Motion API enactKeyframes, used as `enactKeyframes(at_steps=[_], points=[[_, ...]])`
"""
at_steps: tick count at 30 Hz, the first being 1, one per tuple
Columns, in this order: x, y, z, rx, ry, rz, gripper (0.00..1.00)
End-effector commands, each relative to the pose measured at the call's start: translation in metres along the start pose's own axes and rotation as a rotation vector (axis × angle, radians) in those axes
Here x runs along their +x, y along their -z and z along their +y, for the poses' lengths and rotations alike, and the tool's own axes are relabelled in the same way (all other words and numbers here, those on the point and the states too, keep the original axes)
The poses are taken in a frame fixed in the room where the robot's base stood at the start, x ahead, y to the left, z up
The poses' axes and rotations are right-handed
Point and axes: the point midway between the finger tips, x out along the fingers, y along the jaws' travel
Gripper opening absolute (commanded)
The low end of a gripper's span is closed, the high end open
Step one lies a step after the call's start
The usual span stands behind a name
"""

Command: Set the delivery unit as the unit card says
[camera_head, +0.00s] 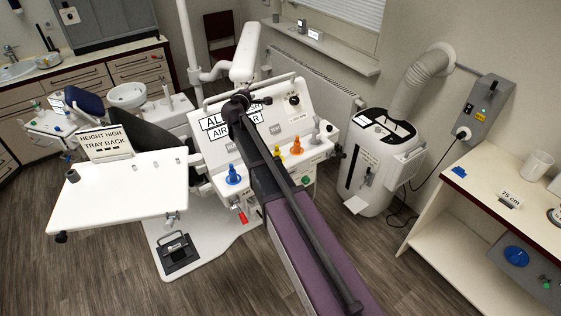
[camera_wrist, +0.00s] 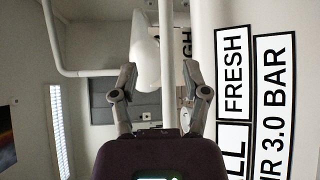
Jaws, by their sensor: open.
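The white delivery unit panel (camera_head: 213,155) stands centre left. It carries a blue knob (camera_head: 232,174), a yellow one (camera_head: 279,165), an orange one (camera_head: 296,146) and a black dial (camera_head: 294,100). A card on it (camera_head: 216,122), partly hidden by my arm, reads "FRESH" and "3.0 BAR" in the wrist view (camera_wrist: 274,90). Another card (camera_head: 105,142) on the white tray (camera_head: 130,192) reads "HEIGHT HIGH TRAY BACK". My gripper (camera_wrist: 160,72) is open over the panel's upper left; a white rounded part (camera_wrist: 145,58) shows beyond its fingers, contact unclear.
A white canister machine (camera_head: 375,165) with a ribbed hose (camera_head: 412,80) stands right of the panel. A shelf counter (camera_head: 500,180) fills the right edge. A foot pedal (camera_head: 177,253) lies on the unit's base. Floor is clear at lower left.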

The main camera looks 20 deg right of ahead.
Motion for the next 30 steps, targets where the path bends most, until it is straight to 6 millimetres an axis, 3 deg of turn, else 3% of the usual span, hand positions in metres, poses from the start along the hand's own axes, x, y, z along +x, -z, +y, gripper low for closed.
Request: enactKeyframes(at_steps=[13,30], points=[[-0.066,-0.002,0.001,0.000,-0.001,0.002,0.60],[-0.072,-0.047,-0.070,0.200,0.171,-0.115,0.60]])
